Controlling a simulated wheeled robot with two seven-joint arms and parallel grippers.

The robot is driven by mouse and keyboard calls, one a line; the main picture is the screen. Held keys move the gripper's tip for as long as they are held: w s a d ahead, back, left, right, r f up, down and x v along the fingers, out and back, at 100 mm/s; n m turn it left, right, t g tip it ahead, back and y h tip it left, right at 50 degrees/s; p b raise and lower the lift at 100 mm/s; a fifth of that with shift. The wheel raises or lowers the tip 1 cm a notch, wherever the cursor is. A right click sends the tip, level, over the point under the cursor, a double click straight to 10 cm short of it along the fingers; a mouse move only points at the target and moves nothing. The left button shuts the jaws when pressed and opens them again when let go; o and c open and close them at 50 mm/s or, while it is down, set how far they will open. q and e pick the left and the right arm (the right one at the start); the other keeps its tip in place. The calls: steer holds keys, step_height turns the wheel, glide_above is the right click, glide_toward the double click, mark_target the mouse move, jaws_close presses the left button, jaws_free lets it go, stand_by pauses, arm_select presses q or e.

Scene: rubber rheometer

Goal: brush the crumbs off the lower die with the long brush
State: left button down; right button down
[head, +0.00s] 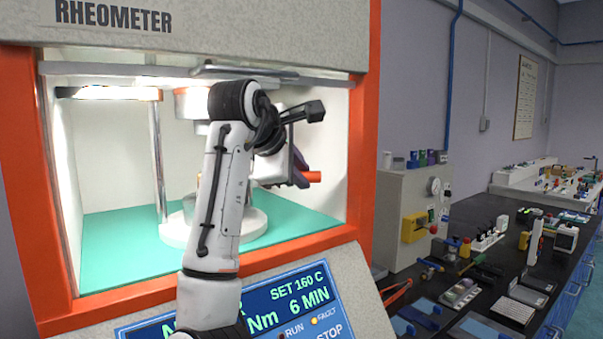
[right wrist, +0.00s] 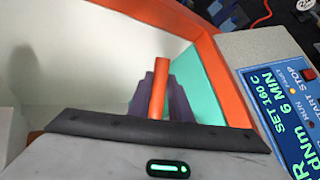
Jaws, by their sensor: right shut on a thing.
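My right arm reaches into the open rheometer chamber in the head view. My right gripper (head: 298,172) has purple fingers and is shut on an orange handle (head: 313,176), which I take to be the long brush. In the right wrist view the orange handle (right wrist: 159,88) stands between the purple fingers (right wrist: 176,102). The brush's bristle end is hidden. The lower die sits low in the chamber on a round pale base (head: 255,222), mostly hidden behind my arm. No crumbs can be made out. My left gripper is not in view.
An orange frame (head: 361,130) edges the chamber opening, with a teal floor (head: 110,250) inside. A metal column (head: 157,155) stands left of my arm. The tilted control panel (head: 340,290) is below. A dark bench (head: 470,215) with several tools lies to the right.

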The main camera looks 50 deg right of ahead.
steer(key=shift+w+d, duration=0.3)
steer(key=shift+w, duration=0.65)
steer(key=shift+s+d, duration=0.15)
steer(key=shift+s, duration=1.45)
steer(key=shift+w+d, duration=0.25)
steer(key=shift+w, duration=0.45)
steer(key=shift+w+d, duration=0.2)
steer(key=shift+w, duration=0.5)
steer(key=shift+s, duration=0.1)
